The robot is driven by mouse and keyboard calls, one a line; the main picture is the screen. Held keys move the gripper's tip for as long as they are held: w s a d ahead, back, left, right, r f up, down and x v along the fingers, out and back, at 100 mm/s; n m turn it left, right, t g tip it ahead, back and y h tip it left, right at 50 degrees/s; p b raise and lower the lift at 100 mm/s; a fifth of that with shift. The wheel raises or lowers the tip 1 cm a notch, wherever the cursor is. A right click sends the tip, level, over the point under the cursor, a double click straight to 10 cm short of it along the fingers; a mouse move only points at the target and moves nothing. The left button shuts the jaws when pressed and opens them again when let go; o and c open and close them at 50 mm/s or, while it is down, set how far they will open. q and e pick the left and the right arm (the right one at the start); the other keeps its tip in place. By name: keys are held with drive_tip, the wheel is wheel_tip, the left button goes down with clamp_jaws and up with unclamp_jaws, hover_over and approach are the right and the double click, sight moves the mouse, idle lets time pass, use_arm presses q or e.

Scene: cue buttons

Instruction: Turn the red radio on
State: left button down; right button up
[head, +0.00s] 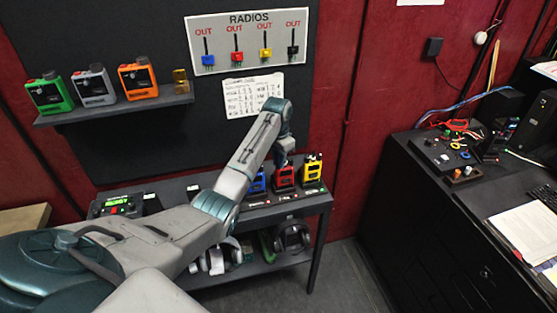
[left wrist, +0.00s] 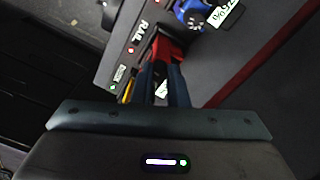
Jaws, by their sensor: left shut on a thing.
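The red radio (head: 284,178) stands on the bench between a blue radio and a yellow radio. My left gripper (head: 283,158) reaches down onto its top from above. In the left wrist view the two dark fingers (left wrist: 164,88) are closed at the red radio (left wrist: 172,50), shut on its upper part. The fingers hide much of the radio, so I cannot tell exactly which part they grip, nor how its knob is set. My right gripper is not in view.
The blue radio (head: 257,184) and the yellow radio (head: 313,168) stand close on either side. Green, grey and orange radios sit on the wall shelf (head: 110,112). A radios board (head: 249,42) hangs above. Headsets lie on the lower shelf. A dark desk (head: 440,200) is at right.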

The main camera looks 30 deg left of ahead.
use_arm(q)
drive_tip(key=m, duration=1)
drive_tip(key=shift+m, duration=0.3)
idle(0.4)
drive_tip(key=c, duration=1.4)
unclamp_jaws()
